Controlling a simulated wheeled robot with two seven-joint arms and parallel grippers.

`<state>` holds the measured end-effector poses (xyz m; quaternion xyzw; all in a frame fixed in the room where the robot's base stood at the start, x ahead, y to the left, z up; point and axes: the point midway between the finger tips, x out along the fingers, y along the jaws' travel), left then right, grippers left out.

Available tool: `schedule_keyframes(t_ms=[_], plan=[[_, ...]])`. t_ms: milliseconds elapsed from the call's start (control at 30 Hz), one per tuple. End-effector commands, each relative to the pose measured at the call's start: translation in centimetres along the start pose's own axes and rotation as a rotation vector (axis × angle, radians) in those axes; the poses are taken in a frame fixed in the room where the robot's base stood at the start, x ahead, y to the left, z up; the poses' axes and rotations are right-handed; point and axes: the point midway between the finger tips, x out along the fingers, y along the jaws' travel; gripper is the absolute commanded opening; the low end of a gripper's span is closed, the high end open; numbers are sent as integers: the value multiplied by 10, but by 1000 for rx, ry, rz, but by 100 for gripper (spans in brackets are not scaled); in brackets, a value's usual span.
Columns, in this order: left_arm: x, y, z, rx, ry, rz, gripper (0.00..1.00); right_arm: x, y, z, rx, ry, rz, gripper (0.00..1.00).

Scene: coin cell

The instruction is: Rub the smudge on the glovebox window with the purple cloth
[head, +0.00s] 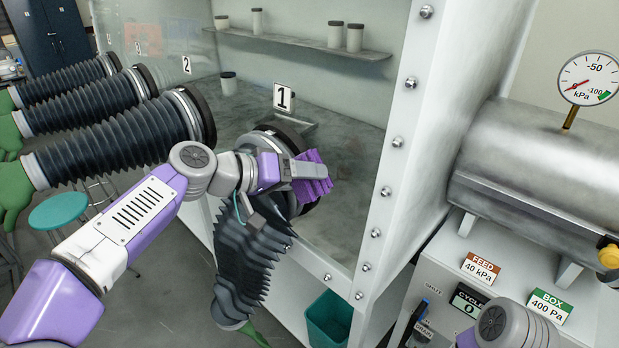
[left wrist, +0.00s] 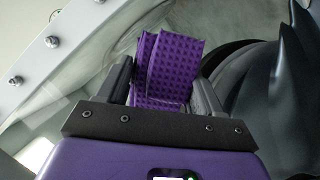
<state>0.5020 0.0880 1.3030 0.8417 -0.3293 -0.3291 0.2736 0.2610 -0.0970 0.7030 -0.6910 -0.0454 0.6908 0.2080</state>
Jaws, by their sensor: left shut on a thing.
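My left gripper (head: 297,172) is shut on the purple cloth (head: 314,178), in front of the glovebox window (head: 345,215). The left wrist view shows the folded waffle-weave cloth (left wrist: 172,65) between the two fingers of the left gripper (left wrist: 165,85). I cannot tell whether the cloth touches the pane. Part of my right arm shows at the bottom right of the head view, but its gripper is out of frame.
Glove port 1, with its number plate (head: 284,97), lies right behind my left gripper, and its dark glove (head: 245,265) hangs below. Several black gloves stick out at the left. A bolted white frame (head: 387,190) edges the window. A steel cylinder (head: 545,165) stands at the right.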

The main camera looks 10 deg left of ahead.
Motion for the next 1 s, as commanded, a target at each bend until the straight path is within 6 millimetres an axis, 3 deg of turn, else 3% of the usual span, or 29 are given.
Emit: schedule_keyframes(t_ms=[367, 700, 1000], plan=[[-3, 0, 1, 0, 0, 0, 42, 1, 0, 0, 0, 0, 0, 57], [-27, -1, 12, 0, 1, -1, 42, 15, 6, -1, 0, 0, 0, 57], [-29, 0, 12, -1, -1, 0, 42, 14, 5, -1, 0, 0, 0, 57]])
